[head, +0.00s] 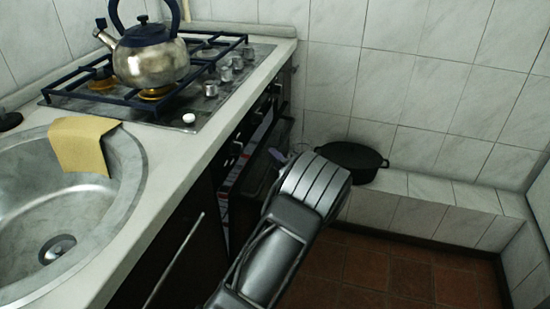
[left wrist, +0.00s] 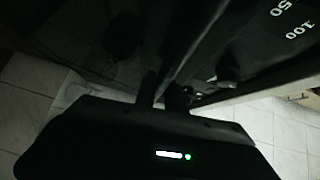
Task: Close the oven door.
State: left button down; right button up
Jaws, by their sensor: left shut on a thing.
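The oven door (head: 262,172) is a dark panel under the hob, standing partly open from the counter front. My left gripper (head: 312,182) is at its outer side, and the gripper's body hides part of the door. In the left wrist view, the gripper's fingers (left wrist: 164,92) are close together at a long dark edge of the door, shut on it; the exact contact is too dark to make out. The oven's front with white numbers (left wrist: 285,18) shows at the top right there. My right gripper is not in view.
A steel kettle (head: 150,60) stands on the gas hob (head: 205,95). A sink (head: 110,205) with a yellow cloth (head: 82,143) is at the left. A black pot (head: 352,160) sits on a tiled ledge (head: 430,188) behind my gripper. The red tiled floor (head: 400,275) at the right is clear.

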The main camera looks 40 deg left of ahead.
aim_at(262, 155)
pick_arm(q)
jog(key=shift+s+a+r, duration=0.1)
jog(key=shift+a+r, duration=0.05)
jog(key=shift+a, duration=0.1)
jog(key=shift+n+h, duration=0.3)
jog(key=shift+n, duration=0.1)
jog(key=a+p, duration=0.1)
jog(key=s+a+p, duration=0.1)
jog(key=a+p, duration=0.1)
jog(key=shift+s+a+r, duration=0.2)
jog(key=shift+a+r, duration=0.15)
jog(key=shift+a, duration=0.05)
jog(key=shift+a+f, duration=0.1)
jog(key=c, duration=1.4)
grip_release()
jog(key=shift+a, duration=0.15)
